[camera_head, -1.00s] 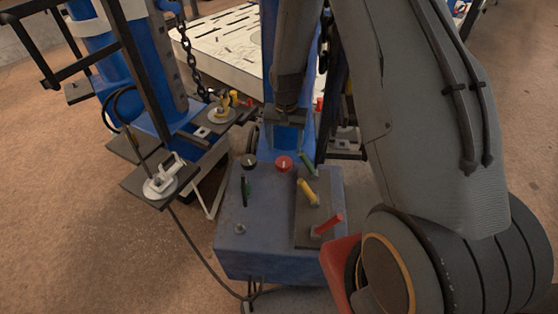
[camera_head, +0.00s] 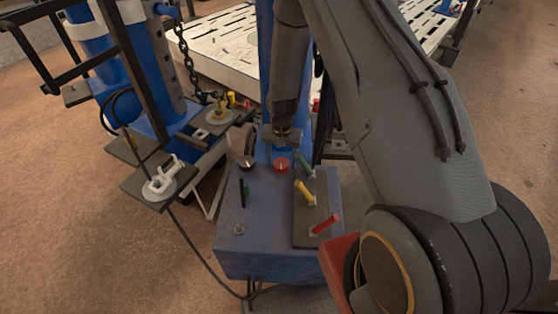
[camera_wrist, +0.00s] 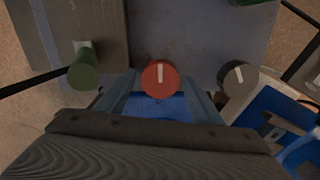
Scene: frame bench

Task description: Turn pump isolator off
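A blue control box (camera_head: 265,225) carries a red round knob (camera_head: 282,165) with a white pointer mark, beside a black round knob (camera_head: 247,162). No label is readable, so I cannot tell which control is the pump isolator. In the wrist view the red knob (camera_wrist: 160,77) sits ahead of my gripper, its white mark pointing up the picture; the black knob (camera_wrist: 238,78) is to its right. My gripper (camera_wrist: 160,104) is open, its fingers apart on either side of the red knob's line, with nothing held. In the head view my gripper (camera_head: 282,140) is just behind the red knob.
Green (camera_head: 305,165), yellow (camera_head: 305,193) and red (camera_head: 325,224) levers stand on a dark plate on the box. A green lever (camera_wrist: 83,72) is left of the red knob in the wrist view. A black toggle (camera_head: 242,192) and a blue column (camera_head: 266,80) are close by.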

